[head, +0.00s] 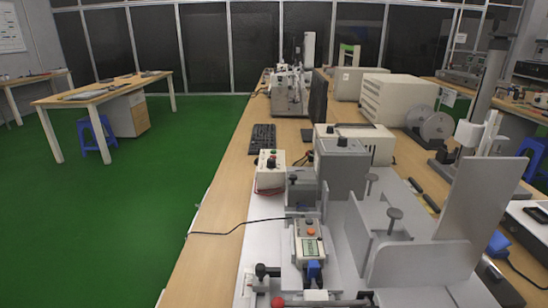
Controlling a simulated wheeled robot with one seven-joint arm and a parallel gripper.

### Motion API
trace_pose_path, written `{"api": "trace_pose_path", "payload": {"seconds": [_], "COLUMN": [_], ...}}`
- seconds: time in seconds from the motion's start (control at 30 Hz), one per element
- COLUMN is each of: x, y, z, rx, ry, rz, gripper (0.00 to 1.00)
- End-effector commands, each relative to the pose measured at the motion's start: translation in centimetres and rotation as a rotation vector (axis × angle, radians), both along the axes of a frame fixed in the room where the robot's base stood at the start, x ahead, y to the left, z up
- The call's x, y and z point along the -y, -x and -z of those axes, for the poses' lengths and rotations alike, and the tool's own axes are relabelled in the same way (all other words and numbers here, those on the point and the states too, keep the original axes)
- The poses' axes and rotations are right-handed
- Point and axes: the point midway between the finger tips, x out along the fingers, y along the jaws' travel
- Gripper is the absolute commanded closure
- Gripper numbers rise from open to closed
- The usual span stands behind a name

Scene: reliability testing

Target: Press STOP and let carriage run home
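A small off-white control box (270,178) stands on the bench, left of the grey machine. It has a dark knob and a small red button on top; any STOP label is too small to read. The grey test machine (343,172) has black knobs, upright plates and a light base. In its front part sits a small handheld unit (309,246) with a greenish display, an orange button and a blue connector below. This part may be the carriage; I cannot tell for sure. My gripper is not in view.
A black keyboard (262,138) lies behind the control box, and a thin cable (235,229) crosses the bench's left edge. Tall grey plates (484,198) rise at the right. Boxy instruments (397,100) stand farther back. Green floor (130,210) is open on the left.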

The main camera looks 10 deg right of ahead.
Motion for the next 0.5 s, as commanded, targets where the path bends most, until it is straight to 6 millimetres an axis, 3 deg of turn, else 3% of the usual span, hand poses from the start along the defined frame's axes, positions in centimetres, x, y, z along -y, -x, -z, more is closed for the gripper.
{"api": "trace_pose_path", "payload": {"seconds": [0.2, 0.5], "x": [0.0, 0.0], "y": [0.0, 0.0], "z": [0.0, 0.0], "rx": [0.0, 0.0], "ry": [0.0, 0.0], "rz": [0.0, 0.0], "gripper": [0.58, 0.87]}}
